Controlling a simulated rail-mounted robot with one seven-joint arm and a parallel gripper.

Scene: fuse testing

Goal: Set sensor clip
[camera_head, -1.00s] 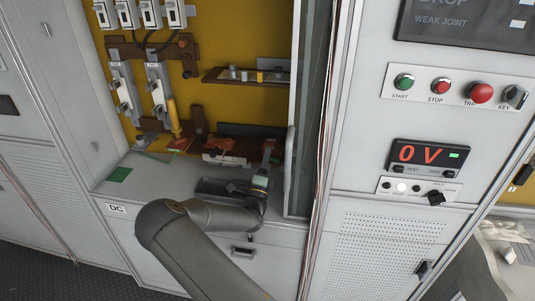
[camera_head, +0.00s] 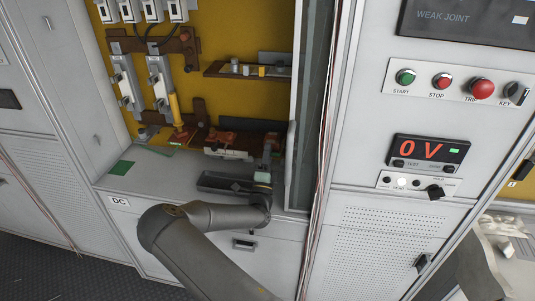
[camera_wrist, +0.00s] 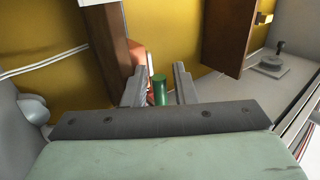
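My gripper (camera_wrist: 159,88) is open in the wrist view, with its two grey fingers apart. A green cylinder (camera_wrist: 160,90) shows between the fingers, with gaps on both sides; I cannot tell whether it lies between them or beyond. A red-orange part (camera_wrist: 139,54) is just behind it, partly hidden. I cannot tell for sure which part is the sensor clip. In the head view my gripper (camera_head: 269,153) is low at the right of the open cabinet, its fingers small and unclear. A red part on a pale base (camera_head: 229,154) stands left of it.
A brown shelf (camera_head: 247,71) with small cylinders is above. Fuse holders (camera_head: 160,83) and a yellow-handled tool (camera_head: 175,110) are at left. The glass door (camera_head: 307,110) stands close on the right. The grey ledge (camera_head: 150,178) is mostly clear at left. The display (camera_head: 428,151) reads 0 V.

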